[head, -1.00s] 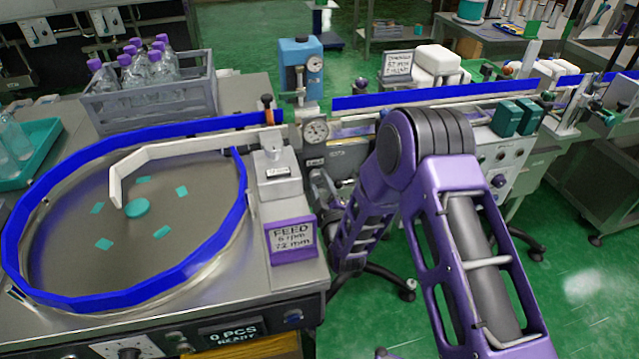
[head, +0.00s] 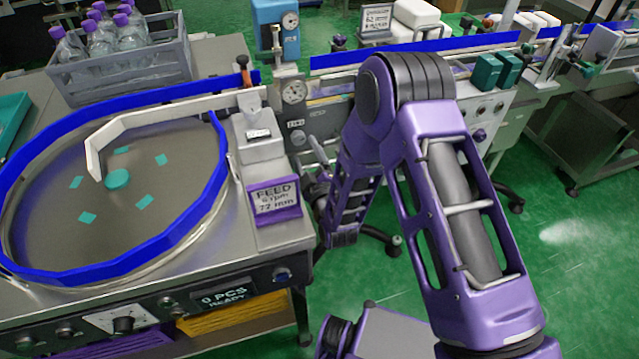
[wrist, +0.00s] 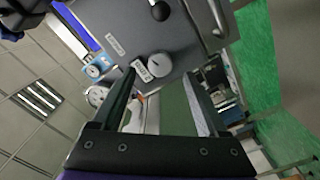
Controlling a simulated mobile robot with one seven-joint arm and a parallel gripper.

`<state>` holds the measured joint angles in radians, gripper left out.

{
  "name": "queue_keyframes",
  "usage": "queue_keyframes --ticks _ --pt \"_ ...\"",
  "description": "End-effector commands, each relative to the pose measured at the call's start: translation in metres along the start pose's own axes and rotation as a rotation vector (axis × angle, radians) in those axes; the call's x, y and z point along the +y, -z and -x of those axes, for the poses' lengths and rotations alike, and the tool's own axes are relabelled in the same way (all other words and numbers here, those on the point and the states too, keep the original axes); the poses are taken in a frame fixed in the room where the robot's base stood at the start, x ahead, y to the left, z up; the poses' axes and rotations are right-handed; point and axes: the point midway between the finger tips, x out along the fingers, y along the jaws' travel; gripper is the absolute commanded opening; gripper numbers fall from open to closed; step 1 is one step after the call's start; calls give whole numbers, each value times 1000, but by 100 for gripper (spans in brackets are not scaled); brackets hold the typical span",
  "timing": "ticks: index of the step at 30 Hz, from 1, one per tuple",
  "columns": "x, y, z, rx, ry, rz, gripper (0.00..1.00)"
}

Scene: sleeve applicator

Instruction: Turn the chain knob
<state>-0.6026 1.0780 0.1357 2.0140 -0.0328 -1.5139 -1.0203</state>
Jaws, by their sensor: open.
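A round grey knob (wrist: 160,65) sits on the grey machine panel in the wrist view, beside a small white label (wrist: 142,71) that I cannot read. The knob lies in line with the gap between the fingertips of my gripper (wrist: 158,78), which is open and empty. Whether the fingertips reach around the knob or stop short of it I cannot tell. In the head view a knob (head: 297,138) shows on the grey panel below a dial gauge, and it looks like the same one. My purple arm hides much of the panel there, and my gripper is not clear.
A black ball-ended lever (wrist: 160,10) and a metal handle (wrist: 218,18) are on the same panel. A round feed table (head: 60,200) with a blue rim stands left, beside a bottle crate (head: 120,75). Green floor (head: 575,240) is open at right.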

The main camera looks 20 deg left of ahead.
Motion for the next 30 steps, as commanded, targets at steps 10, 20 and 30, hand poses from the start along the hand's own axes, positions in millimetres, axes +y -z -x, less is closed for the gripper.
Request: queue_keyframes --ticks 10,20,30 --pt "-1 -1 87 -3 5 -1 76" --pt "0 0 130 -1 1 -1 76" --pt "0 0 133 -1 1 -1 76"
